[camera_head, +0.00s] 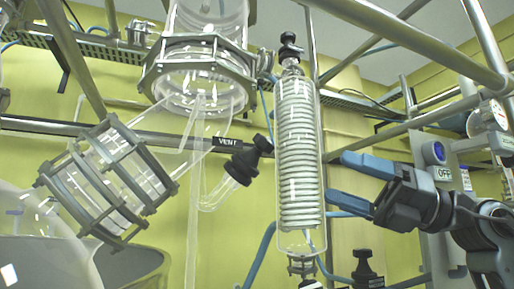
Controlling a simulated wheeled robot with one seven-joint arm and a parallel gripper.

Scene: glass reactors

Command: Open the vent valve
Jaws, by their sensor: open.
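The vent valve (247,160) is a black knob on a slanted glass side branch, left of the coiled condenser. A black label reading VENT (227,142) sits just left of its knob. The knob's turned position cannot be told. My gripper (336,178) is to the right of the valve, with the condenser between them in the picture. Its two blue fingers point left and are apart, with nothing between them. The gripper does not touch the valve.
The glass coil condenser (299,150) stands upright between gripper and valve in the picture. Metal frame bars (400,40) cross above my arm. A switch panel marked OFF (440,165) and a gauge (493,114) are at right. Another black knob (367,268) is low down.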

